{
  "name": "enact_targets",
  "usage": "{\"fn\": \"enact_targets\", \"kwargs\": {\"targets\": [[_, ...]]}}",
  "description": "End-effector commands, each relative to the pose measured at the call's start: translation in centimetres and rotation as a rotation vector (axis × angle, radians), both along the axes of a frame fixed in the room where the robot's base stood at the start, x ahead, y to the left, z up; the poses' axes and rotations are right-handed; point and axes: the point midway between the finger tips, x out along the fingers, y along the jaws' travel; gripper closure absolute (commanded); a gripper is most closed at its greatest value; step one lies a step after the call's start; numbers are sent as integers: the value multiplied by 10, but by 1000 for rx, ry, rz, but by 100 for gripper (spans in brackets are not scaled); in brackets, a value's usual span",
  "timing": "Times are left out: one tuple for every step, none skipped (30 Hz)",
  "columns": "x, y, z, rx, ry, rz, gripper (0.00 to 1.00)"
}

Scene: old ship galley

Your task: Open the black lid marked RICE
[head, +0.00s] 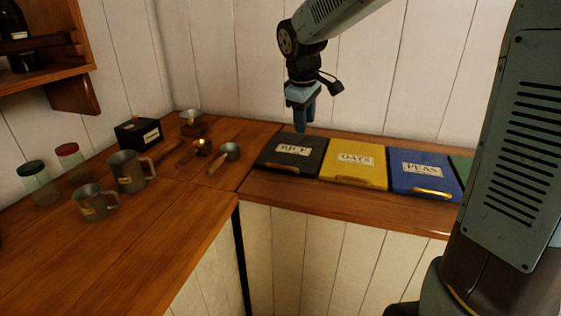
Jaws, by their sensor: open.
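The black lid marked RICE (287,161) lies flat and closed in the wooden counter, at the left end of a row of coloured lids. Its pale label faces up, and its front edge is toward the counter's front. My gripper (302,126) hangs pointing down above the back part of the black lid, apparently apart from it. The gripper is open and holds nothing that I can see. The exact gap between fingertips and lid cannot be told from this view.
A yellow lid marked OATS (352,174), a blue lid (424,182) and a partly hidden green lid (462,164) lie to the right. Scoops (229,152), mugs (131,172), jars (38,184) and a black box (138,132) stand on the left counter. A white plank wall is behind.

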Motion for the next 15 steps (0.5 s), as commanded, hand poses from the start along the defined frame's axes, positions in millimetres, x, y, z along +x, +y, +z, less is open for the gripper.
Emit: {"fn": "enact_targets", "kwargs": {"targets": [[12, 11, -9, -4, 20, 45, 60], [18, 17, -13, -6, 28, 68, 60], [25, 24, -18, -11, 38, 101, 60], [30, 29, -22, -12, 45, 122, 60], [34, 33, -25, -14, 51, 141, 60], [39, 39, -29, -15, 59, 165, 60], [43, 43, -31, -15, 63, 180, 60], [45, 46, -34, -16, 67, 194, 60], [48, 49, -36, -17, 72, 210, 60], [50, 51, -38, -18, 74, 219, 60], [52, 53, -39, -18, 76, 226, 60], [54, 55, -40, -18, 78, 234, 60], [54, 56, -42, -18, 79, 238, 60], [55, 56, -43, -18, 79, 241, 60], [56, 57, -45, -18, 80, 243, 60]]}}
